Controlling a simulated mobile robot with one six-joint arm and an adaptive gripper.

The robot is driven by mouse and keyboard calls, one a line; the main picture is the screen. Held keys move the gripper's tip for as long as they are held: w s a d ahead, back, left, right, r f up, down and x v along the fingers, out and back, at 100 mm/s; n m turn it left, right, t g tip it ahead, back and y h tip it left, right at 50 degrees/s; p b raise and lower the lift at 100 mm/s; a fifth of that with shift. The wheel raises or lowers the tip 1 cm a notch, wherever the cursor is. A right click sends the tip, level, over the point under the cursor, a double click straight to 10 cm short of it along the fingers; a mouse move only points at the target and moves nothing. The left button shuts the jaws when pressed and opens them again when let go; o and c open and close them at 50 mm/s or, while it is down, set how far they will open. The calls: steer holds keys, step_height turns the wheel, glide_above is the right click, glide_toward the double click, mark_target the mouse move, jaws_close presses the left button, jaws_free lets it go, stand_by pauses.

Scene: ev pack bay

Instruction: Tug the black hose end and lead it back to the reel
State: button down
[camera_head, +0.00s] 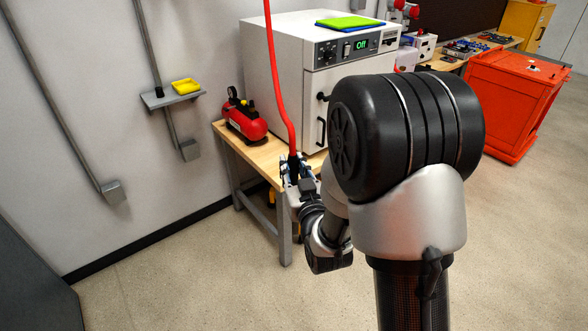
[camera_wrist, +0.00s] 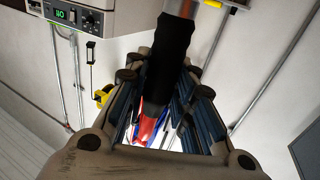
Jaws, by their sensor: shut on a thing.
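A red hose (camera_head: 274,75) hangs from above the head view and bends slightly toward the workbench. Its black end (camera_head: 293,160) is at my gripper (camera_head: 296,172). The wrist view shows the black hose end (camera_wrist: 170,55) running down between the two fingers, which are shut on it. A short piece of orange-red hose (camera_wrist: 187,8) shows above the black sleeve. The tip of the end is partly hidden between the fingers. The reel is not in view; the hose leaves the head view at the top.
A white oven (camera_head: 285,80) stands on a wooden workbench (camera_head: 262,158) close behind my gripper. A red compressor (camera_head: 244,118) sits left of it. A small wall shelf (camera_head: 160,99) holds a yellow tray (camera_head: 186,86). A red cabinet (camera_head: 510,100) stands right. The floor at left is clear.

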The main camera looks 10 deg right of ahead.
mark_target(291, 160)
steer(key=r+n+y, duration=0.1)
steer(key=r+y, duration=0.1)
steer(key=r+n+g+y+p, duration=0.1)
steer(key=n+y, duration=0.1)
steer(key=r+n+y+p, duration=0.1)
steer(key=r+y, duration=0.1)
steer(key=y, duration=0.1)
steer(key=shift+s+a+r+n+g, duration=0.3)
steer(key=shift+s+n+g, duration=0.1)
steer(key=s+d+n+g+y+p, duration=0.1)
steer(key=s+n+g+y+p, duration=0.1)
steer(key=s+n+g+y, duration=0.2)
steer(key=s+y, duration=0.2)
steer(key=s, duration=0.1)
steer(key=shift+r+n+g, duration=0.2)
steer(key=shift+n+g, duration=0.1)
steer(key=shift+n, duration=0.1)
steer(key=shift+s, duration=0.15)
